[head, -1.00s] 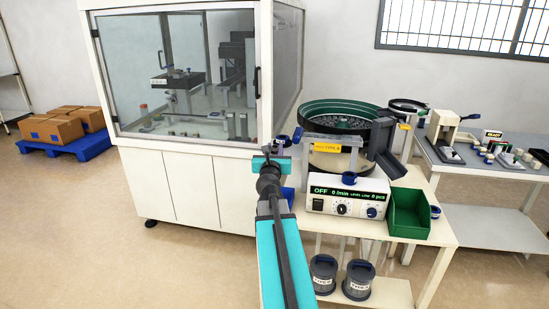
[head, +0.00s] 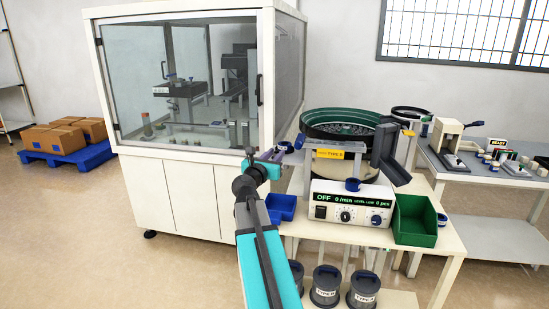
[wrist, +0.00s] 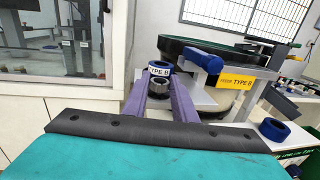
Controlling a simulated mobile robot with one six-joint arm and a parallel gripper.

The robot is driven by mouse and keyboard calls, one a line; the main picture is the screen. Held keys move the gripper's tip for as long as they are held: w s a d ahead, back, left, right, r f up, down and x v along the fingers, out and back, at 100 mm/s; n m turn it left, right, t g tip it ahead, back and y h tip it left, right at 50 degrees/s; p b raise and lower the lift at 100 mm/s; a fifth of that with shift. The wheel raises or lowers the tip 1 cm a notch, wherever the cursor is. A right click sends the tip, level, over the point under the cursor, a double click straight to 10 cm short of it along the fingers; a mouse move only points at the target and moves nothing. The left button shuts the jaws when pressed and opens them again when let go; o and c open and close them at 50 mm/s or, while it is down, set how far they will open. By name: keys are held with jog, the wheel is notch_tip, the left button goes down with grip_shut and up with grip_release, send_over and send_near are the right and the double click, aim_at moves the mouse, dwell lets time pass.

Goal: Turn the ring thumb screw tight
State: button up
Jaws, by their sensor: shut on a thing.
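My gripper (wrist: 165,106) reaches forward with two purple fingers in the wrist view. The fingers are shut on a small dark, ridged knob, which I take to be the ring thumb screw (wrist: 160,84). A blue ring (wrist: 160,66) with a white TYPE B label sits directly beyond and above the knob. The fingertips hide the knob's sides, and how tight it sits cannot be seen. In the head view my gripper (head: 277,155) is at the left side of the bowl feeder (head: 335,130), where the knob is too small to make out.
A blue cylinder (wrist: 206,61) on the feeder's bracket is close to the right of the fingers. The glass-walled cabinet (head: 190,190) stands close on the left. A controller reading OFF (head: 350,205), a blue ring (head: 353,184), a blue bin (head: 281,207) and a green bin (head: 413,222) are below the feeder.

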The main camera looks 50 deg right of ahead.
jog(key=shift+s+f, duration=0.2)
jog(key=o, duration=1)
jog(key=shift+o, duration=0.2)
jog(key=shift+r, duration=0.1)
jog(key=shift+w, duration=0.1)
jog(key=shift+a, duration=0.15)
jog(key=b+v, duration=0.1)
jog(key=v, duration=0.7)
jog(key=shift+a, duration=0.2)
jog(key=b+v, duration=0.1)
jog(key=b, duration=0.4)
jog(key=shift+s+a, duration=0.25)
jog(key=shift+a, duration=0.05)
